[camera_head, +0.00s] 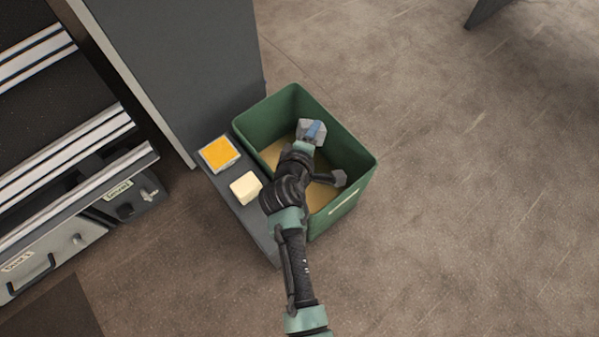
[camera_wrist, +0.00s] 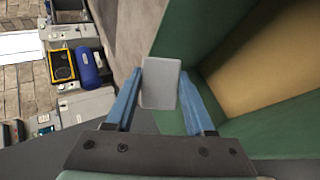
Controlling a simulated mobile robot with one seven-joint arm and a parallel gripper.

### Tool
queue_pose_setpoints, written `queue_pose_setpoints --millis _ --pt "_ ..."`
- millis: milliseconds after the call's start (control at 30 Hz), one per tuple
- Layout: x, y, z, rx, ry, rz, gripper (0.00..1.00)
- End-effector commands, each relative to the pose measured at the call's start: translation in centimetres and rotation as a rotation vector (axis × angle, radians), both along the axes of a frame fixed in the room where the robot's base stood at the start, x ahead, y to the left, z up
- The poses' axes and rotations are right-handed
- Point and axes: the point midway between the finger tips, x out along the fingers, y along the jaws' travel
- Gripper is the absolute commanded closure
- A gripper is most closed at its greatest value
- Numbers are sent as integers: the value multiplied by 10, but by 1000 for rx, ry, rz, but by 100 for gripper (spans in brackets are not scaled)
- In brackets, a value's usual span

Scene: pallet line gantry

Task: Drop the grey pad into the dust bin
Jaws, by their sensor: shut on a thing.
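The grey pad (camera_wrist: 160,83) is a light grey, flat rectangular piece between the two blue fingers of my gripper (camera_wrist: 163,90) in the wrist view. My gripper is shut on it. In the head view my gripper (camera_head: 315,131) is over the dust bin (camera_head: 350,150), an open green box with a tan floor. A small grey shape at its tip is partly hidden by the fingers. In the wrist view the bin (camera_wrist: 205,35) fills the right side, its tan floor showing beyond the wall. I cannot tell how high the pad is above the floor.
A dark grey low ledge (camera_head: 262,228) beside the bin bears an orange-topped square (camera_head: 219,153) and a cream block (camera_head: 245,188). A tall grey panel (camera_head: 180,70) stands behind. A drawer unit (camera_head: 75,190) is at left.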

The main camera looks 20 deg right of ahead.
Motion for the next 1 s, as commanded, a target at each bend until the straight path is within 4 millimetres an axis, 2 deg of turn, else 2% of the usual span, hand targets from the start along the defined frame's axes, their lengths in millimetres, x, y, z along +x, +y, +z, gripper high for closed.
queue_pose_setpoints --millis 33,200,567,600,767,1000 --pt "0 0 -13 0 0 0 90" --pt "0 0 -29 -1 -1 0 90" --pt "0 0 -30 0 -1 1 90" --pt "0 0 -30 0 -1 1 39" --pt "0 0 -30 0 0 1 11" --pt "0 0 -30 1 1 0 11"
